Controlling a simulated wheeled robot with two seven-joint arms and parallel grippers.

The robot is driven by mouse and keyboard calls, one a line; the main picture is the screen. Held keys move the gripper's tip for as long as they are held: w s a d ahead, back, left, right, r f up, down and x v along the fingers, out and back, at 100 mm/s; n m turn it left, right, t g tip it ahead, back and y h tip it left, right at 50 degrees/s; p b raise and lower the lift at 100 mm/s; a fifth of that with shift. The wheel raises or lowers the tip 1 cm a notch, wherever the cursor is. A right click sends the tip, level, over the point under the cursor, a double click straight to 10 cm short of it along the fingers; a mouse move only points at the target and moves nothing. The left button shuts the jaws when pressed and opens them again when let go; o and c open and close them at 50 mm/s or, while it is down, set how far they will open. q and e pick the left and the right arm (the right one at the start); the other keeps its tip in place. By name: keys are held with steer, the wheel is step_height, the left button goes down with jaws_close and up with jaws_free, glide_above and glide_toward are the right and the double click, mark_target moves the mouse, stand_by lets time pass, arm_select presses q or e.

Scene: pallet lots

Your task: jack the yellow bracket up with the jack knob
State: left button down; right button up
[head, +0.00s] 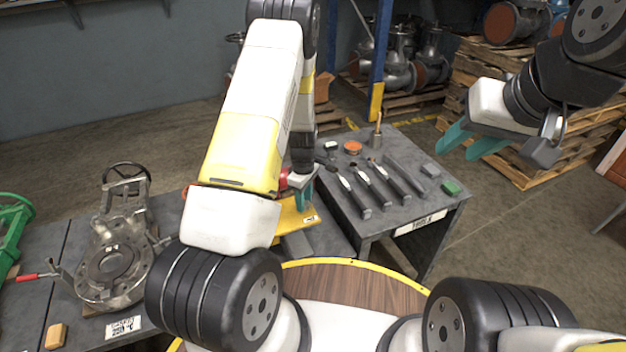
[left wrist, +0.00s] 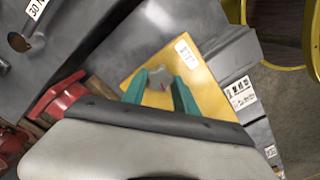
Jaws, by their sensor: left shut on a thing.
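The yellow bracket (head: 290,220) shows beyond my left forearm, which hides part of it. In the left wrist view the yellow bracket (left wrist: 208,97) is a flat plate with a white label. The jack knob (left wrist: 160,80), grey with a small red mark, sits at the plate between the teal fingers. My left gripper (left wrist: 160,92) points down at the plate and is shut on the knob; in the head view its fingers (head: 304,196) are partly hidden. My right gripper (head: 470,144) is open and empty, raised in the air at the right.
A grey tool table (head: 400,225) with several tools stands right of the bracket. A metal valve body (head: 110,260) with a handwheel rests on the left bench. A red part (left wrist: 60,95) lies close beside my left gripper. Wooden pallets (head: 510,165) stand behind.

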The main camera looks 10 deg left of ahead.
arm_select(q)
steer(key=m, duration=0.5)
steer(key=shift+m, duration=0.3)
steer(key=m, duration=1.1)
steer(key=shift+d, duration=0.1)
steer(key=m, duration=0.5)
steer(key=shift+f, duration=0.1)
steer(key=m, duration=0.5)
steer(key=shift+s+m, duration=0.1)
steer(key=shift+m, duration=0.3)
steer(key=m, duration=1)
steer(key=shift+m, duration=2.6)
